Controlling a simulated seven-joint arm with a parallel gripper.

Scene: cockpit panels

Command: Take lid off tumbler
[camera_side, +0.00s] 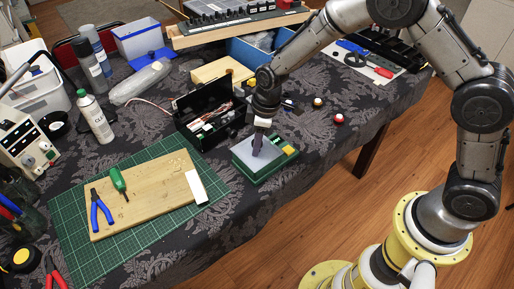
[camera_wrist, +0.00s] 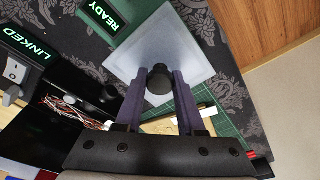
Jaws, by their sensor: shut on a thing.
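A pale translucent square lid (camera_wrist: 203,48) with a dark round knob (camera_wrist: 159,79) fills the middle of the wrist view. In the side view the lid (camera_side: 244,158) lies over a green box (camera_side: 264,178), which I take as the tumbler. My gripper (camera_side: 257,149) points down at it; in the wrist view my gripper (camera_wrist: 159,76) has its two purple-grey fingers closed on the knob's sides. I cannot tell whether the lid rests on the box or is slightly apart. The box's inside is hidden.
A green cutting mat (camera_side: 75,258) with a wooden board (camera_side: 150,210) lies left. The table edge is close at the front. Red-capped and pale buttons (camera_side: 339,119) are to the right.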

